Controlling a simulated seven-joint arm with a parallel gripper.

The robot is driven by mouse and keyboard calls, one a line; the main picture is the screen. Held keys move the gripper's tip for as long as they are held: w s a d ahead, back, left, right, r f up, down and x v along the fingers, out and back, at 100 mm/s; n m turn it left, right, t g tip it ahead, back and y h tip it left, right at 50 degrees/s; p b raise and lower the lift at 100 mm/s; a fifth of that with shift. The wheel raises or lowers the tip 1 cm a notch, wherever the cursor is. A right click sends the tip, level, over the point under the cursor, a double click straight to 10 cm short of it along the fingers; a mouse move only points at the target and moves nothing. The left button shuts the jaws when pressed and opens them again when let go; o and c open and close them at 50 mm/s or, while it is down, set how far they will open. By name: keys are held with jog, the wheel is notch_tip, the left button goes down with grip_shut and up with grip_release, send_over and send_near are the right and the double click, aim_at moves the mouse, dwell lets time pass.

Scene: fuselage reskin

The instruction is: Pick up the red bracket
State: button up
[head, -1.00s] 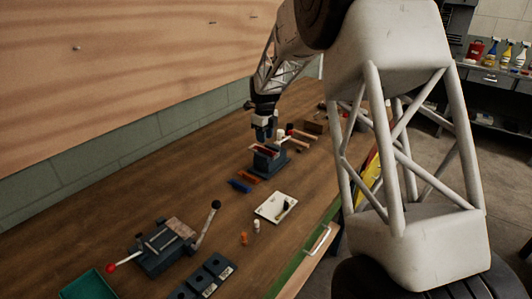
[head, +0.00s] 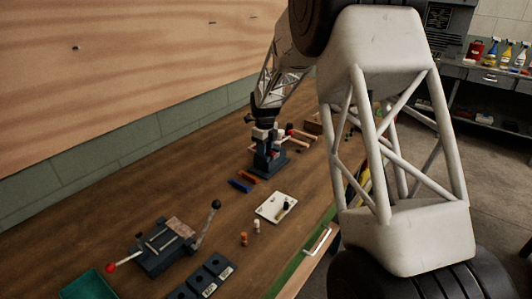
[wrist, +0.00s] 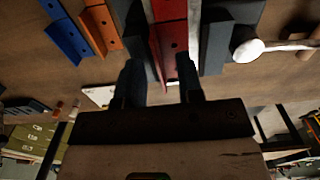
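The red bracket (wrist: 172,42) stands in the grey vise-like holder (head: 268,163) on the bench. In the wrist view it lies between the two fingers of my gripper (wrist: 160,82), nearer the right finger. The fingers are apart, and a gap shows between the left finger and the bracket. In the head view my gripper (head: 266,137) is right over the holder and hides the bracket. I cannot tell whether the right finger touches it.
A blue bracket (head: 239,186) and an orange bracket (head: 247,174) lie left of the holder. A white plate (head: 270,208) lies in front. A clamp fixture (head: 160,255) and a green tray (head: 88,286) are nearer. A round white-headed tool (wrist: 248,50) lies beside the holder.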

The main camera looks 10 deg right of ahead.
dwell(0.5)
grip_shut()
jog(key=shift+r, duration=0.7)
notch_tip(320, 180, up, 2)
jog(key=shift+r, duration=0.1)
jog(key=s+r, duration=0.1)
jog(key=s, duration=1.5)
jog(key=shift+d+r, duration=0.2)
jog(key=shift+d, duration=0.25)
